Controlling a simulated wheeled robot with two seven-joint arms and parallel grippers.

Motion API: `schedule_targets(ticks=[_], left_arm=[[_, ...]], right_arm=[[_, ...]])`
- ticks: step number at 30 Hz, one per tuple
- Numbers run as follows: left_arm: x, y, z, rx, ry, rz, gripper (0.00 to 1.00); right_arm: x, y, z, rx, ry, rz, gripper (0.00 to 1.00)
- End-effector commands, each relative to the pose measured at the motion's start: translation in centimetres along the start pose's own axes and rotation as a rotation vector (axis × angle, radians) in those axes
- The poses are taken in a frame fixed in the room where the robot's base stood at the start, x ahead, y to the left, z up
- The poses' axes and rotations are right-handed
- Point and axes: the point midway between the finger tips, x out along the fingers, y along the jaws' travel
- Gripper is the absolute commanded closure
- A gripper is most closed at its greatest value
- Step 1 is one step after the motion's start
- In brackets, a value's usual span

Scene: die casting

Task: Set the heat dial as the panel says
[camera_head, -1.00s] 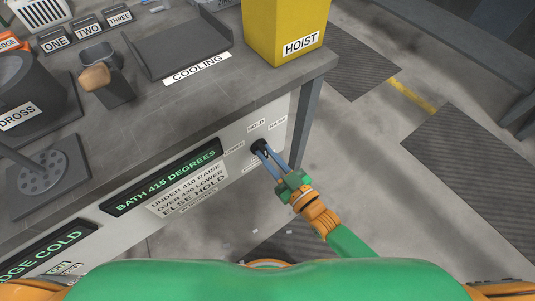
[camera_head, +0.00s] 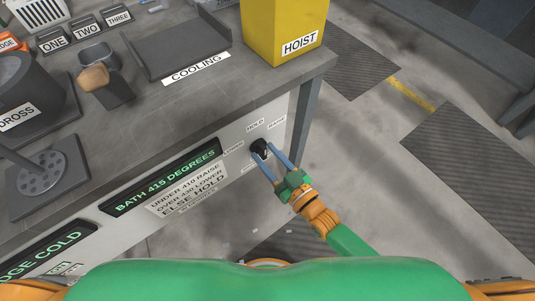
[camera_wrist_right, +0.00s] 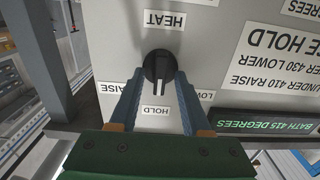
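The black heat dial (camera_head: 258,146) is on the white front panel (camera_head: 228,178) below the bench edge. In the right wrist view the dial (camera_wrist_right: 158,64) sits under the HEAT label, between RAISE and LOWER, with its bar pointing towards HOLD. My right gripper (camera_head: 263,149) is open, with one finger on each side of the dial. A display (camera_head: 165,179) reads BATH 415 DEGREES. The sign (camera_head: 188,187) below reads UNDER 410 RAISE, OVER 430 LOWER, ELSE HOLD. My left gripper is not in view.
On the bench are a yellow HOIST box (camera_head: 285,28), a COOLING tray (camera_head: 175,50), a DROSS pot (camera_head: 20,90) and a ladle-like holder (camera_head: 110,85). A bench leg (camera_head: 306,115) stands just right of the panel. The floor to the right is clear.

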Motion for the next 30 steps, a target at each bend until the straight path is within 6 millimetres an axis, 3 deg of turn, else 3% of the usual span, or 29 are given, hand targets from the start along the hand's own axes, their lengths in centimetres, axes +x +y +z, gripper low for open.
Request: schedule_targets(ticks=[7, 15, 18, 30], left_arm=[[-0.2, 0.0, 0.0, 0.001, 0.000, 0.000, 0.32], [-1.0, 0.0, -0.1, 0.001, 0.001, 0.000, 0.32], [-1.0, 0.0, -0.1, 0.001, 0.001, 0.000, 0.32], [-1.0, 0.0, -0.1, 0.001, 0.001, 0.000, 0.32]], right_arm=[[-0.6, 0.0, -0.1, 0.000, 0.000, 0.000, 0.53], [-6.0, 0.0, 0.0, 0.000, -0.003, 0.000, 0.53], [-7.0, 0.0, 0.0, -0.001, -0.001, 0.000, 0.53], [-7.1, 0.0, 0.0, 0.000, 0.001, 0.000, 0.53]])
